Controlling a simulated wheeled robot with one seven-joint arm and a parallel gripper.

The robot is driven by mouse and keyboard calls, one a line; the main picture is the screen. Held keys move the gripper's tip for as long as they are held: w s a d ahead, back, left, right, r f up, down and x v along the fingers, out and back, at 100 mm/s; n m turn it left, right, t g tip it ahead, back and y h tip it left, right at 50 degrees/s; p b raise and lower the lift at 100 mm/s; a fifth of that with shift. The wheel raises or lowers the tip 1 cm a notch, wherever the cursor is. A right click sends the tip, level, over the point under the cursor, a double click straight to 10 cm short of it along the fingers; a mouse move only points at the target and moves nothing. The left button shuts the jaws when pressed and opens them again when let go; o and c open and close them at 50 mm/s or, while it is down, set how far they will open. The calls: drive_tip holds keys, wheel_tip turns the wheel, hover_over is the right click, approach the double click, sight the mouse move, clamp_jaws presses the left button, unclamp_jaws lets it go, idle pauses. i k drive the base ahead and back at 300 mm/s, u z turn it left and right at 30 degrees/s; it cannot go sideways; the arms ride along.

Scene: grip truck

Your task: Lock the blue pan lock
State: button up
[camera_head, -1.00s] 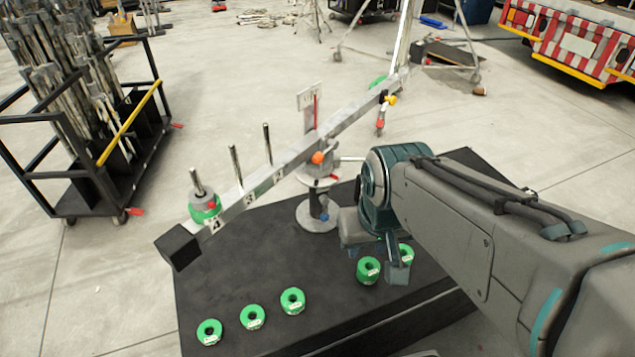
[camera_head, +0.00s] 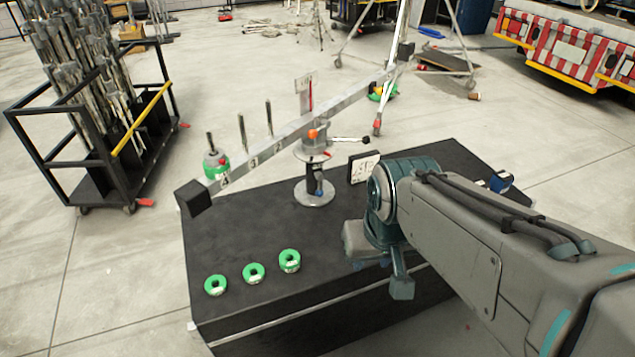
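A long grey balance beam (camera_head: 300,128) rests on a pivot mount with an orange knob (camera_head: 312,134) on top of the black platform. Below it, a short post with a small dark-blue part (camera_head: 319,184) stands on a round grey base (camera_head: 314,197); this may be the blue pan lock, but it is too small to tell its position. A lever with a black end (camera_head: 350,139) sticks out to the right of the mount. My gripper (camera_head: 381,262) hangs at the platform's front edge, right of and nearer than the post, apart from it. Its finger opening is unclear.
Three green rings (camera_head: 253,273) lie on the platform's front left. A white-faced sign (camera_head: 363,167) stands right of the post. A green-based weight (camera_head: 216,164) sits on the beam's left end. The platform (camera_head: 260,225) is clear between rings and post.

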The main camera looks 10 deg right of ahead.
sight(319, 192)
drive_tip(key=k, duration=0.45)
drive_tip(key=z, duration=0.85)
drive_tip(key=i, duration=0.65)
drive_tip(key=u, duration=1.75)
drive_tip(key=i, duration=0.5)
drive_tip(key=u, duration=0.05)
